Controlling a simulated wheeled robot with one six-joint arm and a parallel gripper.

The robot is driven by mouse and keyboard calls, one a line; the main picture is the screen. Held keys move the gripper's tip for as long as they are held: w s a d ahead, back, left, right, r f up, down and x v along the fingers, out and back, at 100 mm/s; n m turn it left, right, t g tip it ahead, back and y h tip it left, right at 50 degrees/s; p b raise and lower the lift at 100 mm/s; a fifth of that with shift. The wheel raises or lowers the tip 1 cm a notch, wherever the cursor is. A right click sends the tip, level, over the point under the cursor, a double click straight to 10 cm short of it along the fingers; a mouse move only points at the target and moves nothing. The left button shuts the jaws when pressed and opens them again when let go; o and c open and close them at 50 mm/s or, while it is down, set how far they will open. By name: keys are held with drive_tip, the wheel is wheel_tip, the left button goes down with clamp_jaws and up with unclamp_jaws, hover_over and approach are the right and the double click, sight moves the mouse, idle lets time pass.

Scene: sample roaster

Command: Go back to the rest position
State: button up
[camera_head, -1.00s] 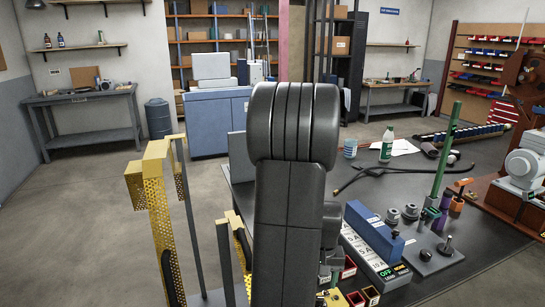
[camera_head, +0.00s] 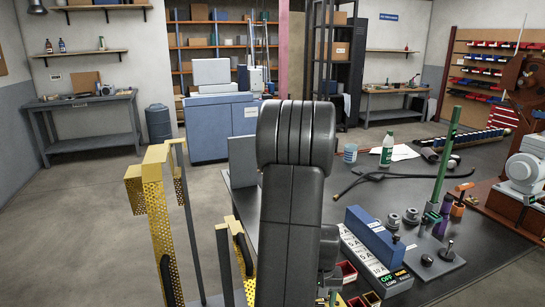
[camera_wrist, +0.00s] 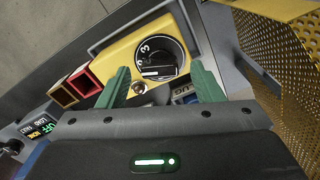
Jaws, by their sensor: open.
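My gripper (camera_wrist: 162,84) shows in the wrist view with its two green fingers spread apart and nothing between them. Behind the fingers is a yellow panel (camera_wrist: 112,58) with a round black dial (camera_wrist: 158,58) marked with a 3. The fingers appear in front of the dial's lower sides; I cannot tell whether they touch anything. In the head view my own dark arm stands upright in the middle and hides most of the gripper and the panel.
The dark bench (camera_head: 400,183) carries a blue block (camera_head: 375,233), a labelled strip (camera_head: 372,262), a green post (camera_head: 447,155) and a bottle (camera_head: 387,149). Perforated yellow guards (camera_head: 160,220) stand close left of my arm. Open floor (camera_head: 90,210) lies further left.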

drive_tip(key=shift+f, duration=0.9)
drive_tip(key=shift+w+r+n, duration=0.1)
drive_tip(key=shift+r+n, duration=0.15)
drive_tip(key=shift+n, duration=0.65)
drive_tip(key=n+p, duration=0.2)
drive_tip(key=n, duration=0.4)
drive_tip(key=shift+r+n+p, duration=0.1)
drive_tip(key=shift+n+p, duration=0.25)
drive_tip(key=shift+n, duration=0.05)
wheel_tip(320, 180, up, 11)
drive_tip(key=shift+p, duration=0.35)
drive_tip(key=shift+s, duration=0.2)
